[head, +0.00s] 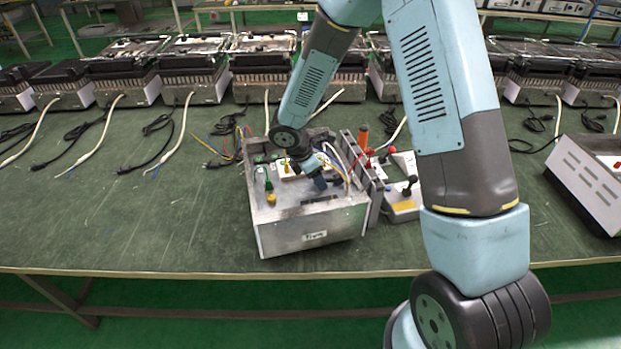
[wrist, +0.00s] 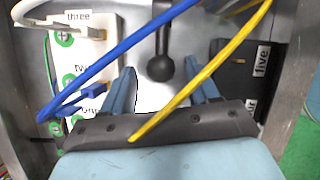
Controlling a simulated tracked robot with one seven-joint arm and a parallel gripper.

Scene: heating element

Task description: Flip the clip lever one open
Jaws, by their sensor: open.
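The metal box (head: 310,225) stands on the green table and holds the terminals. In the wrist view a white terminal block (wrist: 97,58) carries labels three, two and one. The label one (wrist: 92,111) is beside my left finger and partly covered. Small blue pieces (wrist: 90,91) lie by labels two and one; I cannot tell clearly which is clip lever one or its position. My gripper (wrist: 162,85) is open inside the box, its two blue fingers apart. A black ball-ended lever (wrist: 160,66) shows between and beyond them. Nothing is held.
Blue (wrist: 125,52) and yellow (wrist: 205,75) wires cross close over the fingers. A black block (wrist: 236,70) labelled five is at right. A lever box (head: 403,202) stands right of the metal box. Free table (head: 150,220) lies left.

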